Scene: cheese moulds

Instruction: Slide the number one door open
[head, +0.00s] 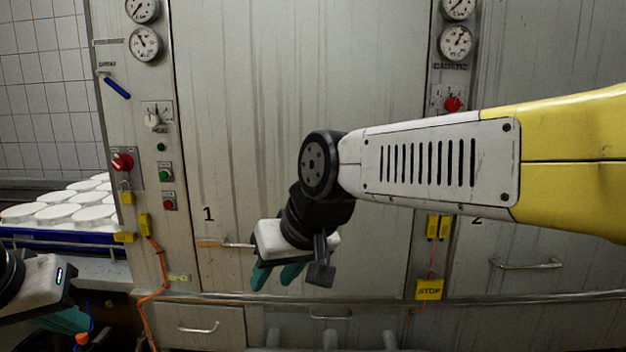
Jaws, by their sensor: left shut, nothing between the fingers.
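The number one door (300,100) is the tall grey panel in the middle, with a black "1" low on its left side. It appears closed against the left frame post. Its bar handle (222,244) is at lower left, and its right end runs behind my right gripper (276,276). That gripper points down in front of the door, its two teal fingertips a little below the handle's level. Whether it touches or holds the handle is hidden. My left gripper (62,318) is at the lower left edge, shut and empty, away from the door.
White round moulds (60,212) sit in a blue tray at left. A control post (140,180) with gauges and an orange cable stands left of the door. Door two (560,280), with a handle, is at right. A rail (450,299) runs below the doors.

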